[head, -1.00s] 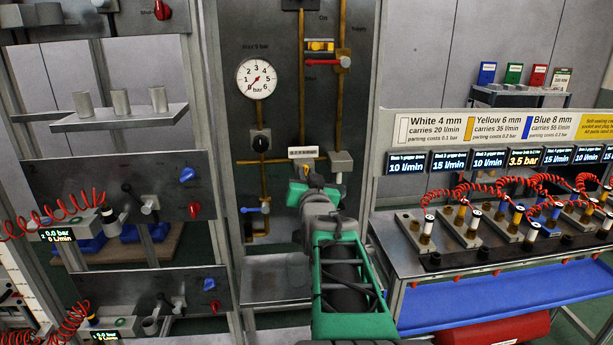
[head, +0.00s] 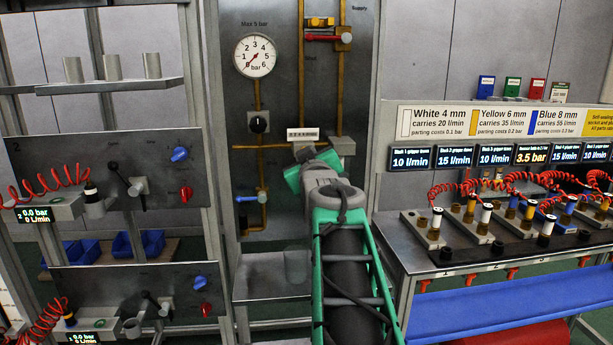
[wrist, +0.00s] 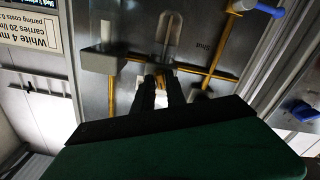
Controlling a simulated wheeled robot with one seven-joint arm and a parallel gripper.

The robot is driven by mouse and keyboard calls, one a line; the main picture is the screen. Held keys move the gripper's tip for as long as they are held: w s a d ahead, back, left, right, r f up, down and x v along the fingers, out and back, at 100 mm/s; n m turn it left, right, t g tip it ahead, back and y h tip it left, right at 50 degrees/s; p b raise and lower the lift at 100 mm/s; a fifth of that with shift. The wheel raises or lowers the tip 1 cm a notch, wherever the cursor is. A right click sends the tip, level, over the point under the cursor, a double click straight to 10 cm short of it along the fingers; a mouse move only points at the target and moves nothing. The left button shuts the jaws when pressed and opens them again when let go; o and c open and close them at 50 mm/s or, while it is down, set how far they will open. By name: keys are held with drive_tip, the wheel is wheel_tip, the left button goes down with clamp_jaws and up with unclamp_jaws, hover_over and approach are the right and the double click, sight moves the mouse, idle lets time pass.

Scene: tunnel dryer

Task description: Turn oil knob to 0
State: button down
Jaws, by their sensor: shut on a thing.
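My gripper (wrist: 160,92) shows in the wrist view with its two dark fingers shut on a small brass-coloured piece, apparently the oil knob (wrist: 158,77). The knob is mostly hidden between the fingertips, and I cannot read its setting or scale. A clear bowl (wrist: 168,32) is just beyond it on the grey panel. In the head view my arm covers the knob and fingers.
The panel carries a pressure gauge (head: 255,55), a black knob (head: 259,122), a blue lever (head: 248,198), a red lever (head: 322,38) and a grey block (head: 342,145) close beside my wrist. A bench (head: 425,255) with red hoses stands right; racks (head: 105,170) stand left.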

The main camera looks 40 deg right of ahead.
drive_tip(key=shift+n+b, duration=5.7)
drive_tip(key=shift+n, duration=0.7)
drive_tip(key=shift+r, duration=0.1)
drive_tip(key=c, duration=1.4)
unclamp_jaws()
drive_tip(key=shift+o, duration=0.2)
drive_tip(key=v, duration=0.7)
drive_tip(key=shift+s+a+b, duration=0.25)
drive_tip(key=shift+s+b, duration=0.05)
drive_tip(key=shift+b, duration=0.1)
